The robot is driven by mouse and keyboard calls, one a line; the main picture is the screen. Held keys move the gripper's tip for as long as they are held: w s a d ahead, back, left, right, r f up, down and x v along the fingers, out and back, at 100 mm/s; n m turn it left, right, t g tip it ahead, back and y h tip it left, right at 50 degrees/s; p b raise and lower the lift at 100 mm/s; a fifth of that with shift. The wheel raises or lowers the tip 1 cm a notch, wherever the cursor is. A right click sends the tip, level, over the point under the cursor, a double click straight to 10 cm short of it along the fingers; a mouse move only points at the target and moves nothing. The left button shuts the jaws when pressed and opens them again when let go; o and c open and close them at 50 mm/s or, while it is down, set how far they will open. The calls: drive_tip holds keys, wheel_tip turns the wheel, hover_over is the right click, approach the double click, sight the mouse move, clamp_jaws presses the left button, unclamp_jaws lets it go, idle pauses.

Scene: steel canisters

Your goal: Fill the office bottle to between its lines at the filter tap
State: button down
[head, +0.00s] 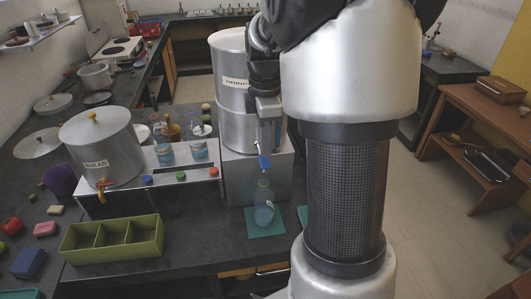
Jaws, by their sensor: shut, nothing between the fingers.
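A clear bottle (263,197) stands upright on a green mat (256,233), directly below a tap with a blue lever (265,163). The lower part of the bottle looks bluish; its lines and exact level are too small to read. The tap belongs to a tall steel canister (230,80) on a grey stand; its label is partly hidden by my arm and hard to read. My gripper (269,148) is shut and empty, pointing down right at the tap, just above the blue lever. I cannot tell whether it touches the lever.
A steel canister labelled BOILED (103,148) with its own tap stands on a white shelf (190,183) at left. A green divided tray (112,240) lies in front.

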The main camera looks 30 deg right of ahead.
sight(266, 166)
drive_tip(key=shift+f, duration=1.35)
drive_tip(key=shift+f+b, duration=0.1)
drive_tip(key=shift+b, duration=0.2)
drive_tip(key=shift+f+b, duration=0.15)
drive_tip(key=shift+b, duration=0.15)
drive_tip(key=shift+s+t, duration=0.2)
drive_tip(key=shift+t, duration=0.2)
drive_tip(key=shift+b, duration=0.45)
drive_tip(key=f+t+b, duration=0.1)
drive_tip(key=b, duration=0.2)
drive_tip(key=t+b, duration=0.1)
drive_tip(key=b, duration=0.2)
drive_tip(key=shift+s+a+f+h, duration=0.15)
drive_tip(key=shift+s+f+h, duration=0.25)
drive_tip(key=shift+s+f+t+b, duration=0.15)
drive_tip(key=shift+t+b, duration=0.55)
drive_tip(key=shift+b, duration=0.4)
drive_tip(key=shift+r, duration=0.2)
idle(2.9)
